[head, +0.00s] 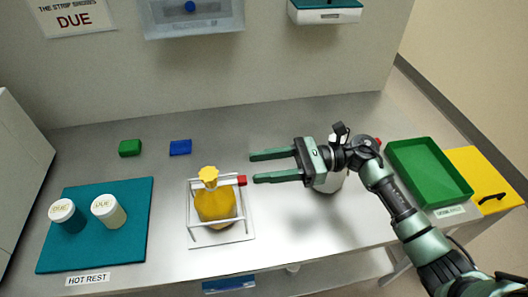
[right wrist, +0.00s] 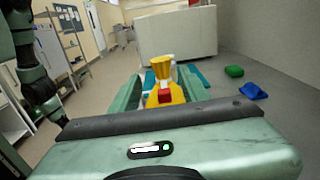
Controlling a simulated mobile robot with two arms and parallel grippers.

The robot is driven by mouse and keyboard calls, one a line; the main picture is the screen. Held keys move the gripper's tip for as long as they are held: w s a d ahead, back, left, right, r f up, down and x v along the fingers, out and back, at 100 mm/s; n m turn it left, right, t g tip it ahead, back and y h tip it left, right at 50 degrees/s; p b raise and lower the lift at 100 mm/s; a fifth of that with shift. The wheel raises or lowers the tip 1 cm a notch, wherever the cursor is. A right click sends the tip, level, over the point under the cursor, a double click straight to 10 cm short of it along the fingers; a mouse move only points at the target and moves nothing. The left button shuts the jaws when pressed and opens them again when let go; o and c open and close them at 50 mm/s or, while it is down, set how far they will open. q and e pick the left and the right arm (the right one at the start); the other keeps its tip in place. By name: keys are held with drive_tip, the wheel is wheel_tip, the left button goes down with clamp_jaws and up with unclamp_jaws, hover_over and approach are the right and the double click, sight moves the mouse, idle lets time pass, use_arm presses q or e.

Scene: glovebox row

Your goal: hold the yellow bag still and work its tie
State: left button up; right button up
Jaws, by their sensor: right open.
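The yellow bag (head: 214,207) stands upright in a white wire frame (head: 220,240) on the bench, its gathered yellow neck (head: 209,175) on top. A small red piece (head: 241,181) is at the frame's upper right corner; I cannot tell whether it belongs to the tie. My right gripper (head: 253,168) is open and empty, fingers pointing left, just right of the bag and apart from it. In the right wrist view the bag's neck (right wrist: 163,68) shows between the fingers, beyond the tips, with the red piece (right wrist: 165,96) below it. My left gripper is not in view.
A teal mat (head: 135,235) with two labelled, white-capped jars lies left. A green tray (head: 430,170) stands right, beside a yellow panel (head: 482,180). A white object (head: 328,183) is partly hidden under my right gripper.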

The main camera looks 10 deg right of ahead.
sight(236, 181)
drive_tip(key=a+f+p, duration=0.1)
drive_tip(key=a, duration=0.1)
drive_tip(key=a+f+p, duration=0.1)
drive_tip(key=a, duration=0.1)
drive_tip(key=a+f+p, duration=0.1)
drive_tip(key=a, duration=0.1)
drive_tip(key=shift+a+f, duration=0.3)
drive_tip(key=shift+f, duration=0.1)
drive_tip(key=shift+a+f, duration=0.1)
drive_tip(key=shift+a, duration=0.4)
clamp_jaws()
drive_tip(key=shift+w, duration=0.1)
idle(1.6)
